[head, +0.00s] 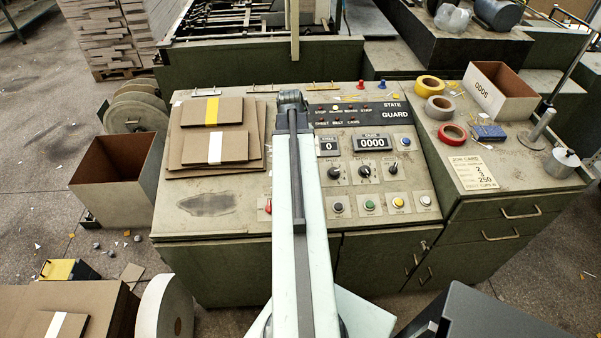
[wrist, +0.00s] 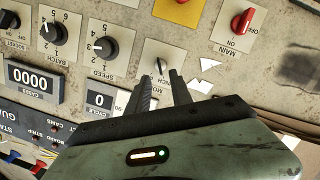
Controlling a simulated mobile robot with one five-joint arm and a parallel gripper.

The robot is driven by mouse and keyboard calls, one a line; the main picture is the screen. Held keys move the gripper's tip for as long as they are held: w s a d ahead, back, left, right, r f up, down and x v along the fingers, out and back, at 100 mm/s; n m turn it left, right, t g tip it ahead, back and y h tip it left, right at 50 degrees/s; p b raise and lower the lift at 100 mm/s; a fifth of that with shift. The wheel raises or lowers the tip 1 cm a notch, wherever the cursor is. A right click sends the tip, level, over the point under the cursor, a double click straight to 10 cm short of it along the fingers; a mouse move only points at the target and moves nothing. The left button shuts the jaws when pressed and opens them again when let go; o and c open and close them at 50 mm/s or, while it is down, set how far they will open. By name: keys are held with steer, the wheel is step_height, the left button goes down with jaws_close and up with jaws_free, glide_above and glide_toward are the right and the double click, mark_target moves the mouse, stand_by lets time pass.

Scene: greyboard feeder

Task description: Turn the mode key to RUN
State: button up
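The mode key (wrist: 160,66) shows in the wrist view as a small dark key on a pale plate, partly labelled "MO" and "INCH". The plate is upside down there, and my gripper hides part of its lettering, so I cannot read which setting the key points to. My gripper (wrist: 162,77) is open, its two dark fingers apart and empty. The fingertips are just short of the key, one on each side in the picture; I cannot tell the remaining height. In the head view my arm covers the key and the gripper.
The speed knob (wrist: 102,47) and batch knob (wrist: 52,31) are beside the key's plate. A red main switch (wrist: 243,20) is to its right. White paper scraps (wrist: 209,63) lie near the fingers. Cardboard sheets (head: 215,147) lie left of my arm on the console.

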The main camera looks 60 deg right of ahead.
steer(key=f+b, duration=0.2)
steer(key=f, duration=0.1)
steer(key=f+b, duration=0.2)
steer(key=shift+s+d+f, duration=0.1)
steer(key=shift+d+f, duration=0.1)
steer(key=shift+d, duration=0.1)
steer(key=shift+r, duration=0.15)
